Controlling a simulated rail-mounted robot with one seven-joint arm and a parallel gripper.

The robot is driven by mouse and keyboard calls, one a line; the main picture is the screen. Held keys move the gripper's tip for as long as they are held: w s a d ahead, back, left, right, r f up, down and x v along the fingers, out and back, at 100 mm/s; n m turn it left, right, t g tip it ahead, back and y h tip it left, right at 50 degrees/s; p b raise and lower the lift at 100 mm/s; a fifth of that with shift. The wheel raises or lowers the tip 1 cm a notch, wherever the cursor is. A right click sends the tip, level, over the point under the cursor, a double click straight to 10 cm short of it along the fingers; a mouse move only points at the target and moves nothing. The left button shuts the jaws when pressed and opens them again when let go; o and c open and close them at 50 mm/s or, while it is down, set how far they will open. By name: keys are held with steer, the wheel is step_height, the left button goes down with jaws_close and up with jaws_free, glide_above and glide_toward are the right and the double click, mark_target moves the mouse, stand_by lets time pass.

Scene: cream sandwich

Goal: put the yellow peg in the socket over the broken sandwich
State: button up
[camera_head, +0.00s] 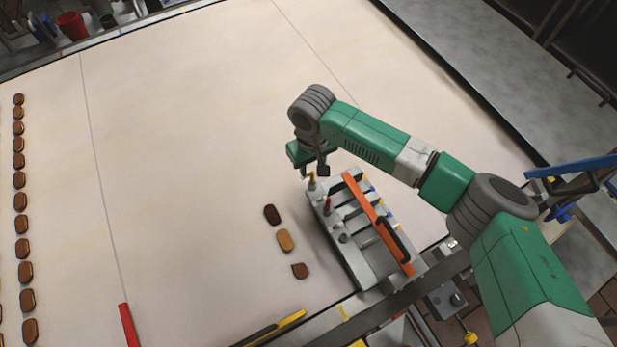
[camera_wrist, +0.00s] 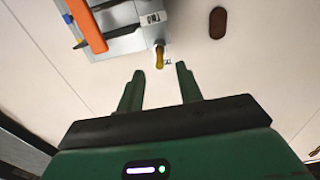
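The yellow peg (camera_head: 311,181) stands upright at the far left corner of the grey fixture (camera_head: 362,262). It also shows in the wrist view (camera_wrist: 159,58), just beyond and between my fingertips. My gripper (camera_head: 314,170) is open and empty, close to the peg; I cannot tell whether it touches. The broken sandwich (camera_head: 300,270), with a piece gone from its edge, lies on the cream surface beside the fixture's near left part. A dark sandwich (camera_head: 272,214) and a lighter one (camera_head: 285,240) lie in line with it. The sockets are too small to make out.
A red peg (camera_head: 328,205) and a grey peg (camera_head: 343,238) stand along the fixture's left edge. An orange bar with a dark handle (camera_head: 377,222) crosses the fixture. A row of brown sandwiches (camera_head: 22,224) lies far left. The surface between is clear.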

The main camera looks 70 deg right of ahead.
mark_target(313, 172)
step_height(313, 172, down, 7)
steer(key=shift+s+r, duration=0.1)
steer(key=shift+r, duration=0.05)
jaws_close()
